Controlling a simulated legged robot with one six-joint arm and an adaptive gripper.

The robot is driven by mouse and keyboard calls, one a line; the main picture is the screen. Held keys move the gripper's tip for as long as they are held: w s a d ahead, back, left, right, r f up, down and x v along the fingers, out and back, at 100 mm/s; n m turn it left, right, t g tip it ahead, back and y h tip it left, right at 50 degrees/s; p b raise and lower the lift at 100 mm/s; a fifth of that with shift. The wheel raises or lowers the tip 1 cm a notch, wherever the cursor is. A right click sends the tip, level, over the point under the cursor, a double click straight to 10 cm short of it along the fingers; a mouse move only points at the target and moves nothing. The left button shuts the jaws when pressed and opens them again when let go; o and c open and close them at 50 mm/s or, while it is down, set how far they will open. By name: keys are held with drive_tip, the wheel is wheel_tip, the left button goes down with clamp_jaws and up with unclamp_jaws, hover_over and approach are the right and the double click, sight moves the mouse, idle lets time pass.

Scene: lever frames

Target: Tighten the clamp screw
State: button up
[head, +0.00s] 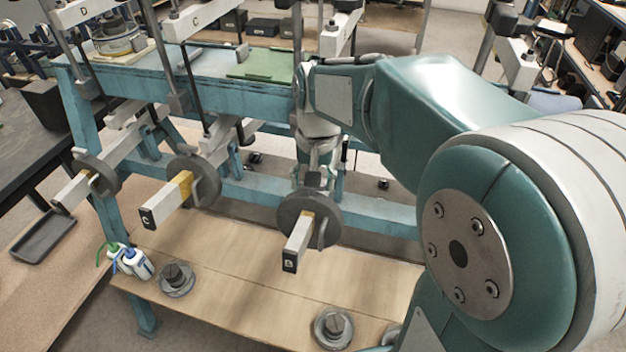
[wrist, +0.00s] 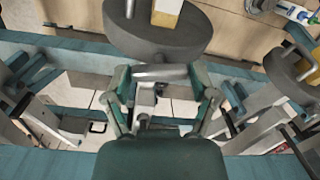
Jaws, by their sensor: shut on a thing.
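The lever arm marked B (head: 298,243) sticks out toward the front with a round dark grey weight (head: 291,212) around it. The same weight fills the top of the wrist view (wrist: 158,35). A short grey bar, which looks like the clamp screw (wrist: 161,72), lies crosswise just behind the weight. My gripper (wrist: 162,80) has its two fingers at either end of this bar and is shut on it. In the head view my gripper (head: 318,168) points down behind the weight; the screw itself is hard to make out there.
The teal frame (head: 250,185) runs crosswise close to my gripper. Lever C (head: 160,207) with its own weight stands to the left. Loose round weights (head: 333,328) and small bottles (head: 135,263) stand on the wooden board (head: 230,265) below.

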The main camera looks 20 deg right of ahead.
drive_tip(key=shift+a+m+h, duration=0.1)
drive_tip(key=shift+m+h, duration=0.2)
drive_tip(key=shift+m, duration=1.2)
drive_tip(key=o, duration=1)
drive_tip(key=shift+r, duration=0.1)
drive_tip(key=r, duration=1.1)
drive_tip(key=shift+w+r, duration=0.35)
drive_tip(key=shift+w, duration=0.05)
drive_tip(key=shift+s, duration=0.1)
